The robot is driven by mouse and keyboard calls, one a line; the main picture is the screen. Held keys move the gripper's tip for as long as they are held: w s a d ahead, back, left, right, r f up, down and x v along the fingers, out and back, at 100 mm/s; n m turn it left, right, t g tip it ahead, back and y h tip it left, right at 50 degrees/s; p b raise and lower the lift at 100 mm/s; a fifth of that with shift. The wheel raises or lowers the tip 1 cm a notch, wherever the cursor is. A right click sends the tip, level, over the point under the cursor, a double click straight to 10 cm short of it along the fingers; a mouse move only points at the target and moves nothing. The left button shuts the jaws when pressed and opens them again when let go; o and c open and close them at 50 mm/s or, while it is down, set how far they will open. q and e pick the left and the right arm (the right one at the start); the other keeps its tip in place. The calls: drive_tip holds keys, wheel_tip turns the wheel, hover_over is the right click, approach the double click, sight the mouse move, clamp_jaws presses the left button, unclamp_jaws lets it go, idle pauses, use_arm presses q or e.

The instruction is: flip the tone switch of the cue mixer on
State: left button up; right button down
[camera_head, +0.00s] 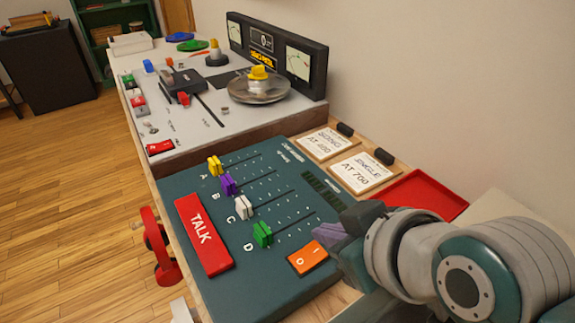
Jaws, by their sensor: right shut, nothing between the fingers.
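The teal mixer panel (215,290) fills the lower middle of the head view. It carries an orange rocker switch (307,257) marked O and I near its front right edge. I cannot tell which side of the rocker is pressed. My right gripper (328,238) comes in from the right and is shut and empty. Its fingertips are just right of and above the orange switch in the picture; whether they touch it I cannot tell. My left gripper is not in view.
The panel has a red TALK button (203,234) and yellow, purple, white and green (262,233) fader knobs. Two cards (363,173) and a red tray (412,195) lie behind it. A grey console (210,128) stands beyond. Red headphones (160,245) hang at the left edge.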

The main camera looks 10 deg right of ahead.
sight(304, 247)
drive_tip(key=f, duration=0.2)
drive_tip(key=w+f+b, duration=0.1)
drive_tip(key=f, duration=0.1)
drive_tip(key=shift+w+f, duration=0.1)
drive_tip(key=shift+d+f+b, duration=0.15)
drive_tip(key=shift+f+b, duration=0.15)
drive_tip(key=shift+f, duration=0.2)
drive_tip(key=shift+d+f, duration=0.1)
drive_tip(key=shift+f, duration=0.15)
drive_tip(key=shift+a+r+p, duration=0.3)
drive_tip(key=shift+a+p, duration=0.2)
drive_tip(key=shift+s+a, duration=0.2)
drive_tip(key=shift+a, duration=0.05)
